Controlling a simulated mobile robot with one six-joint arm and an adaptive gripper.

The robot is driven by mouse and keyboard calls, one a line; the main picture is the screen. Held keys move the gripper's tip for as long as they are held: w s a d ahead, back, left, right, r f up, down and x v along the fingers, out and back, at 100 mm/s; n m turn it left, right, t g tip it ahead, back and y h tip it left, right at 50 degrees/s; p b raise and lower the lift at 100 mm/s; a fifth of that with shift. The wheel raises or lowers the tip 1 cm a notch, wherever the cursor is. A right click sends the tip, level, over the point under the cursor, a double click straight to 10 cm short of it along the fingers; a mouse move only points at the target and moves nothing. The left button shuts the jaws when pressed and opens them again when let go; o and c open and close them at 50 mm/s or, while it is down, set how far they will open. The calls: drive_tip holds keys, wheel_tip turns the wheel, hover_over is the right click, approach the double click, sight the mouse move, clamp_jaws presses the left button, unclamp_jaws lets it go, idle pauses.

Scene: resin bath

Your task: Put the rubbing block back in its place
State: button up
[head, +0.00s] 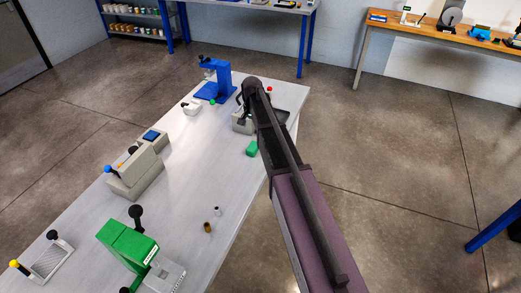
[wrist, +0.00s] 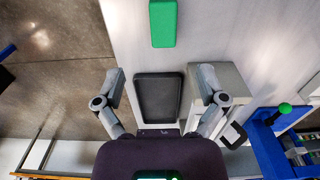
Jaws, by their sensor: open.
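A green block (head: 252,148), which looks like the rubbing block, lies on the grey table (head: 185,190). In the wrist view the block (wrist: 163,22) is at the top middle, apart from a shallow black tray (wrist: 158,97). The tray is empty and sits between my spread fingers in the picture. My gripper (wrist: 161,80) is open with nothing between its fingers. In the head view my arm partly hides the tray (head: 284,117), and my gripper is hard to make out near the far right of the table.
A grey box-like device (wrist: 220,85) stands right beside the tray. A blue device (head: 217,85) stands at the table's far end. Several more devices, including a green one (head: 128,242), line the left side. The table's middle is mostly clear, with two small cylinders (head: 208,227).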

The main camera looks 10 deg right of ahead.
drive_tip(key=s+n, duration=0.7)
drive_tip(key=s, duration=2.1)
drive_tip(key=shift+s+a, duration=0.15)
